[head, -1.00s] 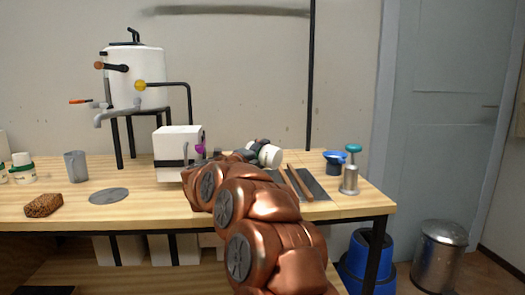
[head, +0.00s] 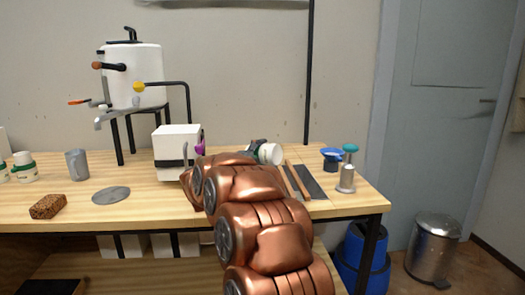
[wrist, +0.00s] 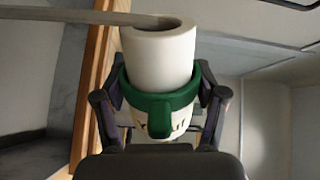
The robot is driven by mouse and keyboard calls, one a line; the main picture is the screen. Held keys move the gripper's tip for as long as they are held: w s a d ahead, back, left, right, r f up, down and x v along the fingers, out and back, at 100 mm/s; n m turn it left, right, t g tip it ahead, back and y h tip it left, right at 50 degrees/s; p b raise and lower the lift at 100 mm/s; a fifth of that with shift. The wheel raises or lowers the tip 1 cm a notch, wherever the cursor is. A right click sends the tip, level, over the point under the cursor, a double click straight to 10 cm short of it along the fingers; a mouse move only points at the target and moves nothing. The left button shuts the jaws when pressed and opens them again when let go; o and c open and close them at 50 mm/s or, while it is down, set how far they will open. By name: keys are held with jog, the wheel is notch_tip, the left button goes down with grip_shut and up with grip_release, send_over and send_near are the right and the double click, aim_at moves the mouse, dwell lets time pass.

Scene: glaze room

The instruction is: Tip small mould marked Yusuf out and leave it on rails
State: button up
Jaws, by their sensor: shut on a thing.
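My gripper (wrist: 162,105) is shut on a small white mould (wrist: 158,60) with a green band; dark fingers press on both sides. Dark lettering below the band is partly covered, and I cannot read the full name. The mould's open mouth shows at the top of the wrist view. A grey-beige band (wrist: 80,15) runs from the mouth to the left edge; it looks like slip flowing out. In the head view the mould (head: 269,153) lies tilted well over, beyond my arm, beside two brown rails (head: 298,181). My arm hides most of the gripper there.
Two green-banded white moulds (head: 25,171), a grey jug (head: 77,164), a brown sponge (head: 48,206) and a grey disc (head: 111,195) are at left. A white box (head: 176,148) and tank (head: 134,75) stand behind.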

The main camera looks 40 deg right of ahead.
jog(key=shift+s+d+n+p, duration=0.15)
jog(key=shift+n+p, duration=0.9)
jog(key=shift+p, duration=0.65)
jog(key=shift+s+d+n+p, duration=0.15)
jog(key=shift+n+p, duration=0.9)
jog(key=shift+p, duration=0.65)
jog(key=shift+f+n+p, duration=0.1)
jog(key=shift+n+p, duration=0.6)
jog(key=shift+p, duration=0.65)
jog(key=shift+s+d+n+p, duration=0.1)
jog(key=shift+d+n+p, duration=0.15)
jog(key=shift+n+p, duration=1.65)
jog(key=shift+s+d+f+n+p, duration=0.15)
jog(key=shift+n+p, duration=0.5)
jog(key=shift+p, duration=1.45)
jog(key=shift+s+d+f+n+p, duration=0.1)
jog(key=shift+n+p, duration=0.55)
jog(key=shift+p, duration=1.4)
jog(key=shift+s+d+n+p, duration=0.15)
jog(key=shift+n+p, duration=0.85)
jog(key=shift+p, duration=0.8)
jog(key=shift+s+d+n+p, duration=0.1)
jog(key=shift+n+p, duration=0.9)
jog(key=shift+p, duration=0.8)
